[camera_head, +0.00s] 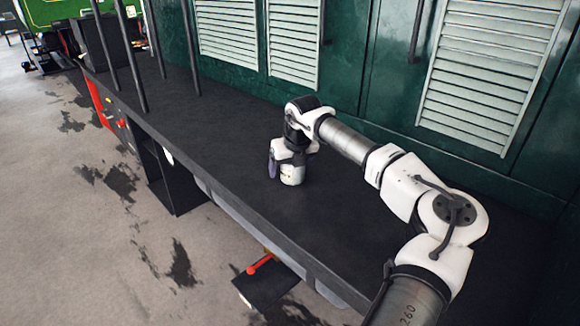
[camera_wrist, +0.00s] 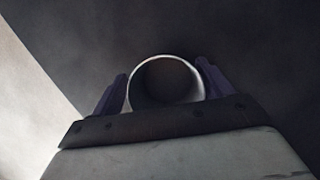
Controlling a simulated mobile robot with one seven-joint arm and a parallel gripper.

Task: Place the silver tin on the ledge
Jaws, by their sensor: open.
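The silver tin (camera_wrist: 165,84) shows in the wrist view as a round, open-topped shape with a bright rim and a dark inside. My gripper (camera_wrist: 162,77) is open, with one dark purple finger on each side of the tin. The lower part of the tin is hidden by the gripper body. In the head view my gripper (camera_head: 281,168) is low over the black ledge (camera_head: 225,150), near its middle. I cannot clearly tell the tin from my white gripper there, nor whether the fingers touch it.
Green wall panels with pale louvred shutters (camera_head: 485,70) stand behind the ledge. Several dark upright posts (camera_head: 132,55) rise at its far left end. A red-handled lever (camera_head: 260,264) is below the front edge. The ledge left of my gripper is clear.

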